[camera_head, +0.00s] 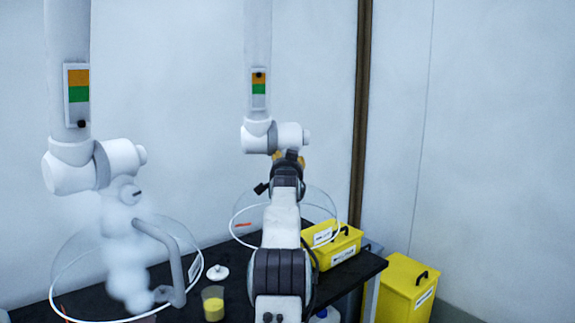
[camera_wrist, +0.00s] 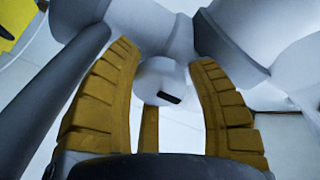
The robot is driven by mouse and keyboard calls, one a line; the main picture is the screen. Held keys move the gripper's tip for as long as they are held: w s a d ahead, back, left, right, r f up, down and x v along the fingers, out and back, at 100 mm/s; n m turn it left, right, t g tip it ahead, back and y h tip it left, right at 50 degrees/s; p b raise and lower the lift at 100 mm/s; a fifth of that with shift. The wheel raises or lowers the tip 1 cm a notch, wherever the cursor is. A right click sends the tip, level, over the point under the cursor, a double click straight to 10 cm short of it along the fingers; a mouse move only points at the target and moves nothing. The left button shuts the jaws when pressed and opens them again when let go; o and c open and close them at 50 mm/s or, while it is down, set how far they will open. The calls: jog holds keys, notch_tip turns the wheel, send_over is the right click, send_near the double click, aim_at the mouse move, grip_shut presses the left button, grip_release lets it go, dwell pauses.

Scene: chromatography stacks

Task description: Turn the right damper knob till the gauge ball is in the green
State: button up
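The right gauge (camera_head: 259,88) is on the right white extraction arm in the head view, with an orange band above a green one. Its dark ball (camera_head: 258,75) sits in the orange, just above the green. The right damper knob (camera_wrist: 160,75) is round and white with a dark slot mark, seen in the wrist view; my arm hides it in the head view. My gripper (camera_wrist: 166,62) has its yellow fingers apart, one on each side of the knob. A narrow gap shows on the right side; I cannot tell if the left finger touches.
The black bench (camera_head: 240,290) carries a beaker (camera_head: 213,303) and a yellow box (camera_head: 332,245). A yellow bin (camera_head: 403,290) stands right.

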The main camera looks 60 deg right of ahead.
jog(key=c, duration=0.7)
jog(key=shift+r+m+p, duration=0.2)
jog(key=shift+m+p, duration=0.6)
jog(key=shift+m, duration=0.2)
jog(key=shift+c, duration=0.2)
jog(key=shift+f+m+y, duration=0.1)
jog(key=shift+m+y, duration=0.2)
jog(key=shift+m, duration=0.3)
jog(key=o, duration=1.2)
jog(key=shift+f, duration=0.1)
jog(key=shift+a, duration=0.1)
jog(key=shift+v, duration=5.95)
jog(key=shift+w, duration=0.15)
